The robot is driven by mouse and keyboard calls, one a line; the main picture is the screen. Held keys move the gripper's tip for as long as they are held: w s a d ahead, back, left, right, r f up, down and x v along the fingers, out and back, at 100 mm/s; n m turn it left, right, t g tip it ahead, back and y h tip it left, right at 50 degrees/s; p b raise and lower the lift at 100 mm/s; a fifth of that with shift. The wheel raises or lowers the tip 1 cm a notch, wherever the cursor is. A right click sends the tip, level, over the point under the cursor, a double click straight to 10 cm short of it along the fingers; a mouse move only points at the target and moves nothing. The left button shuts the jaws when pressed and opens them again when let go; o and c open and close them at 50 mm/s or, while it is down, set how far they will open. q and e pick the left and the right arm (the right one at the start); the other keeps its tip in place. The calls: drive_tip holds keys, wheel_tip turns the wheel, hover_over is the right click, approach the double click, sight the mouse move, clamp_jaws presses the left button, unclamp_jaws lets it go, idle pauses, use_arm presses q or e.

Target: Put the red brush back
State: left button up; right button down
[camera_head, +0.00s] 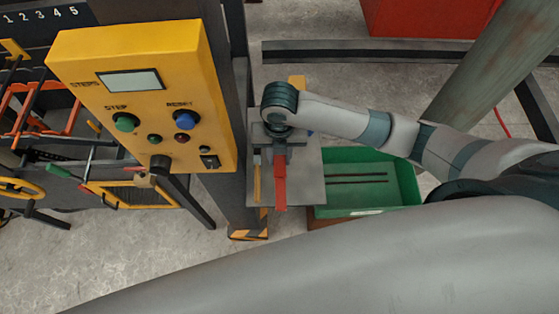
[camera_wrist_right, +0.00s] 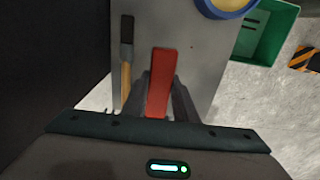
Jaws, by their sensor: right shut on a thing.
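The red brush (camera_head: 280,185) is at my right gripper (camera_head: 279,154), over a small grey shelf (camera_head: 312,184) beside the dark post. In the right wrist view the red brush (camera_wrist_right: 162,78) stands between the two dark fingers of my right gripper (camera_wrist_right: 162,100), which is shut on it. The brush lies over the grey plate of the shelf (camera_wrist_right: 195,60); I cannot tell whether it touches it. My left gripper is not in view.
A hammer-like tool with a wooden handle (camera_wrist_right: 126,82) lies left of the brush. A blue and yellow round item (camera_wrist_right: 230,6) is near the shelf's far edge. A green bin (camera_head: 367,184) with dark rods stands right. A yellow control panel (camera_head: 145,95) stands left.

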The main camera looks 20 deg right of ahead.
sight(280, 163)
drive_tip(key=shift+f+p, duration=0.65)
drive_tip(key=shift+f, duration=1.15)
drive_tip(key=c, duration=1.4)
unclamp_jaws()
drive_tip(key=shift+r+b, duration=0.35)
drive_tip(key=shift+r, duration=0.2)
wheel_tip(280, 163, up, 10)
drive_tip(key=b, duration=0.3)
drive_tip(key=shift+r, duration=0.45)
